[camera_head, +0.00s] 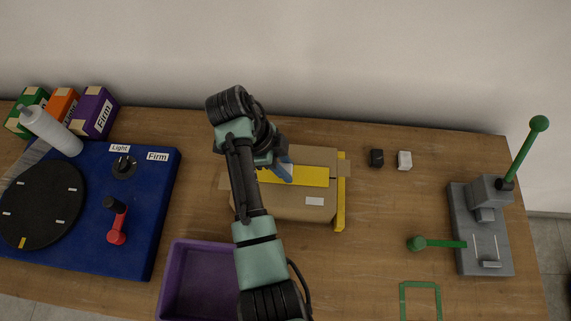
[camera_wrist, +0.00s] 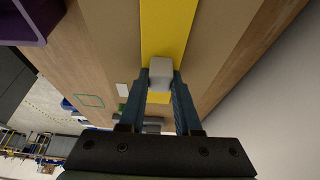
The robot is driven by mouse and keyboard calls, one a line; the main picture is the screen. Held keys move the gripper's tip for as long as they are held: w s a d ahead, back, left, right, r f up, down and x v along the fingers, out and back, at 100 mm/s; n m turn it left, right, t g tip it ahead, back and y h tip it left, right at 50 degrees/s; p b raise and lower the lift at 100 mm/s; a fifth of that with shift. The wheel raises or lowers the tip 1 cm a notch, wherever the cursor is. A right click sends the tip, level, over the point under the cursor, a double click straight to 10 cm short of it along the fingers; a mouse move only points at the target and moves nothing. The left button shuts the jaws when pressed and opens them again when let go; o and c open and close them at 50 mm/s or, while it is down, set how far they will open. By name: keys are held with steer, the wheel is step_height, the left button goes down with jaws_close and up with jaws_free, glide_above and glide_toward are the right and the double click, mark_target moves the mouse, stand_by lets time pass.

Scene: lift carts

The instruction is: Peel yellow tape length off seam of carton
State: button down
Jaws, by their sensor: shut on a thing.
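A brown cardboard carton (camera_head: 300,208) stands on the wooden table. A wide yellow tape length (camera_head: 312,176) lies along its top seam. My gripper (camera_head: 286,173) is over the tape, with its blue fingers pointing down. In the wrist view, my gripper (camera_wrist: 160,76) is shut on a small pale grey block (camera_wrist: 160,72) at the tape. The yellow tape (camera_wrist: 168,28) runs from behind this block to the top of the picture, and some yellow shows below it. I cannot tell whether the block is joined to the tape. My arm hides the carton's left part in the head view.
A purple bin (camera_head: 180,280) stands in front, left of my arm. A yellow rail (camera_head: 341,205) borders the carton's right side. A blue board (camera_head: 140,235) with a black disc is at left. A grey lever press (camera_head: 480,235) is at right. Black (camera_head: 376,158) and white (camera_head: 404,160) blocks lie behind.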

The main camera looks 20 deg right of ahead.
mark_target(285, 168)
steer(key=shift+r, duration=0.15)
steer(key=shift+r+p, duration=4)
steer(key=shift+r, duration=0.3)
